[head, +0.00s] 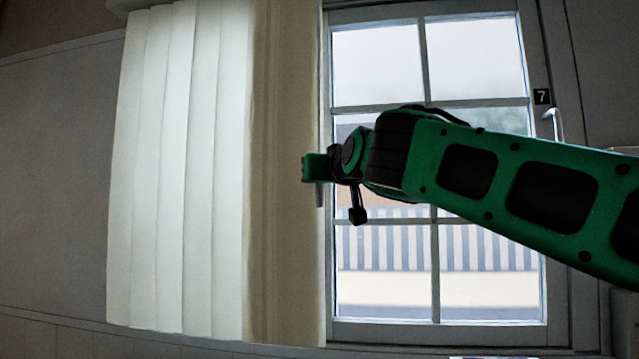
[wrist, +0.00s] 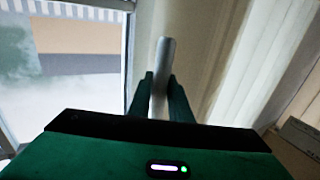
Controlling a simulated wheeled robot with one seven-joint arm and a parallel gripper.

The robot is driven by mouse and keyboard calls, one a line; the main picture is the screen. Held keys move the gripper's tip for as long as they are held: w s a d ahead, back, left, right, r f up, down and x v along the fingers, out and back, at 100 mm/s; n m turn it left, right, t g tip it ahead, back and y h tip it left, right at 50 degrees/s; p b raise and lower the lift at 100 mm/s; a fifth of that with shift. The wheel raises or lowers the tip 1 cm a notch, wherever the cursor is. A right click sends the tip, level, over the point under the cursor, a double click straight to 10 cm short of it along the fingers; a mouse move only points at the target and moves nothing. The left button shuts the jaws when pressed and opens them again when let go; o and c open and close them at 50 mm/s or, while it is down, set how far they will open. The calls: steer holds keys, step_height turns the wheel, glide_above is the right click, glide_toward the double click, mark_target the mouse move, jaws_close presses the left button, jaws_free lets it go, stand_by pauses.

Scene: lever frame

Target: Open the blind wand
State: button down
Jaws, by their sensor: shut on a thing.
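The blind wand (head: 319,196) is a thin grey rod hanging at the right edge of the blind; its lower end shows just below my gripper (head: 312,168) in the head view. In the wrist view the wand (wrist: 165,52) stands pale and slightly tilted between the two green fingers of my gripper (wrist: 160,90), which are shut on it. The blind (head: 185,170) has tall white vertical slats gathered over the left side, with a beige, shaded part (head: 285,240) beside the window.
The paned window (head: 480,65) is uncovered right of the blind, with a black plate marked 7 (head: 542,96) and a pale handle (head: 556,122) on its right frame. My green arm crosses in front of it. Bare wall (head: 55,180) lies at left.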

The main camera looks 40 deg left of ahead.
steer(key=shift+a, duration=0.15)
steer(key=c, duration=1.6)
jaws_free()
steer(key=v, duration=1)
steer(key=shift+s+d, duration=0.1)
steer(key=shift+d, duration=0.3)
